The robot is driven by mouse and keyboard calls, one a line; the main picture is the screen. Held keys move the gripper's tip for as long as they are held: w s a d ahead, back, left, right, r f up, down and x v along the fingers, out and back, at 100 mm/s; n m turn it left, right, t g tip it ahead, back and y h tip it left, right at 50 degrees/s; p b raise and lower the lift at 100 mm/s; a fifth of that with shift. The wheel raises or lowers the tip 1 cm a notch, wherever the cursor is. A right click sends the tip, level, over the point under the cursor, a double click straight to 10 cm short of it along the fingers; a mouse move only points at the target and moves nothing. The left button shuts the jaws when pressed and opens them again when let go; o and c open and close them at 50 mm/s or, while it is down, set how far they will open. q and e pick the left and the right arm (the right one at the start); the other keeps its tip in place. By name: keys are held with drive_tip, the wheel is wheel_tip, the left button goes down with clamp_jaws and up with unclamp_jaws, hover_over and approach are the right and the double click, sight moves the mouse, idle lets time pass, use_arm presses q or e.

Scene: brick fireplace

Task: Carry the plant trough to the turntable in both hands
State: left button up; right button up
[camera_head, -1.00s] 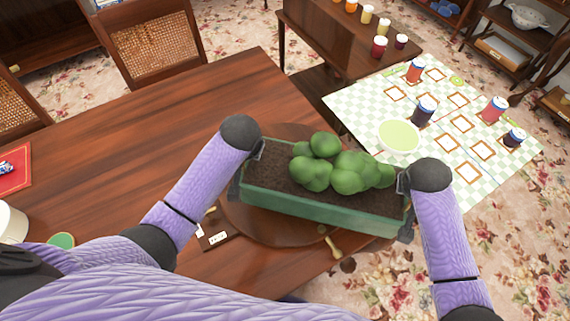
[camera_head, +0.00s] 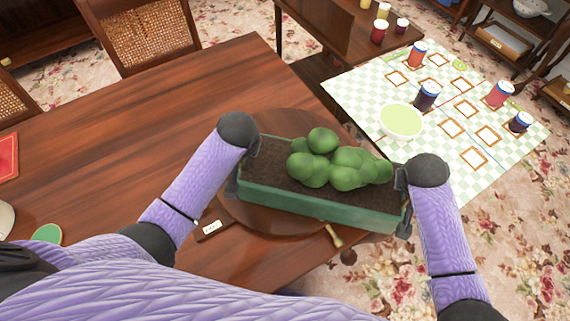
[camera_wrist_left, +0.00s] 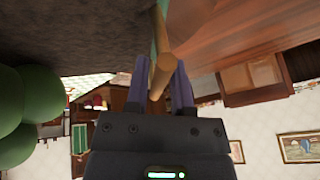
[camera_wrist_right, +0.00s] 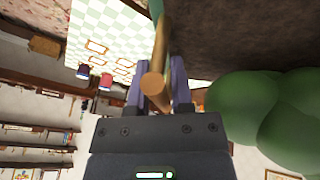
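The plant trough (camera_head: 310,201) is a long green box with dark soil and round green bushes (camera_head: 335,165). It lies over the round wooden turntable (camera_head: 285,119), its right end reaching past the disc's right side. I cannot tell whether its base touches the disc. My left gripper (camera_head: 250,150) is at the trough's left end, with its fingers around a wooden handle (camera_wrist_left: 161,75). My right gripper (camera_head: 402,182) is at the right end, its fingers around the other handle (camera_wrist_right: 153,83). The trough looks about level.
The turntable is on a brown wooden table (camera_head: 150,130) near its right edge. A small label card (camera_head: 211,227) and a small wooden knob-ended piece (camera_head: 334,235) are close in front. A checkered mat (camera_head: 350,90) with cans and a bowl (camera_head: 402,119) is behind right. The table's left is mostly clear.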

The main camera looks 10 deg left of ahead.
use_arm(q)
drive_tip(key=shift+o, duration=1.4)
drive_tip(key=shift+r, duration=0.1)
use_arm(e)
drive_tip(key=shift+o, duration=1.4)
drive_tip(key=shift+r, duration=0.1)
drive_tip(key=shift+a+r, duration=0.1)
use_arm(q)
drive_tip(key=v, duration=1.2)
use_arm(e)
drive_tip(key=v, duration=1.2)
drive_tip(key=shift+s, duration=0.1)
